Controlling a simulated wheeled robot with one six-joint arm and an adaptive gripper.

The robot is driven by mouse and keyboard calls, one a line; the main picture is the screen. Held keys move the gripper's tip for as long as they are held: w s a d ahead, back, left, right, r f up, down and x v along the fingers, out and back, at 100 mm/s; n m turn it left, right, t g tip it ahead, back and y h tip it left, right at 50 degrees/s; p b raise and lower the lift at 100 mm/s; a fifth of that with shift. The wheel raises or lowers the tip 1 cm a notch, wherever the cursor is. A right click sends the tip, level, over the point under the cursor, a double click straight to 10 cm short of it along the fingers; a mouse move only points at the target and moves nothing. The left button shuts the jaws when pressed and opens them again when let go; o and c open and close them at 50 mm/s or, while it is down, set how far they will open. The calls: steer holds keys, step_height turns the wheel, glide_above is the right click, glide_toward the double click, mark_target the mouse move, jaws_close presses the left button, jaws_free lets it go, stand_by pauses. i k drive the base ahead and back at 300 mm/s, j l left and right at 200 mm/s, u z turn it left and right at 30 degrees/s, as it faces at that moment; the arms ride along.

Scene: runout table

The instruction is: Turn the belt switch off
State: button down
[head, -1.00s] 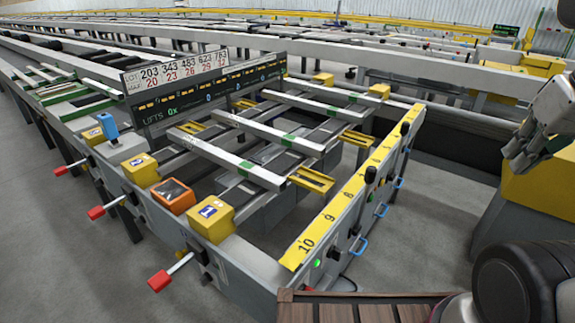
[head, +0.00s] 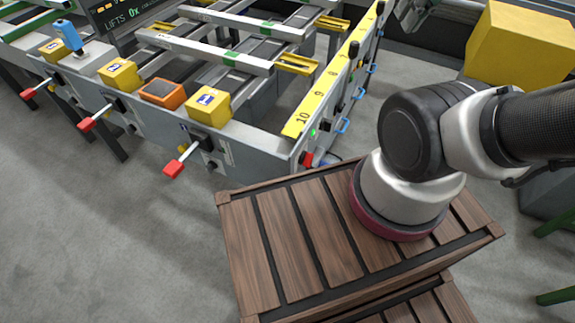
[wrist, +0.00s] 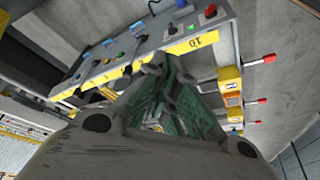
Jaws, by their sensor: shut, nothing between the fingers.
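The runout table's near end panel (head: 300,156) carries a red switch knob (head: 307,158) low at its corner and a lit green lamp (head: 313,132) just above. Which control is the belt switch is not labelled legibly. My gripper (wrist: 165,68) fills the lower middle of the wrist view, shut and empty, apart from the panel. The head view shows my arm but not the gripper.
Several red-handled levers (head: 173,168) stick out along the table's left side, below yellow numbered boxes (head: 208,103) and an orange box (head: 163,93). Blue handles (head: 343,125) line the end panel. A yellow block (head: 520,42) stands at right. The left floor is clear.

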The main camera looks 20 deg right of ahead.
mark_target(305, 159)
steer(key=k+j+z, duration=0.15)
steer(key=k, duration=0.35)
steer(key=k+j+z, duration=0.15)
steer(key=k, duration=0.4)
steer(key=j, duration=0.1)
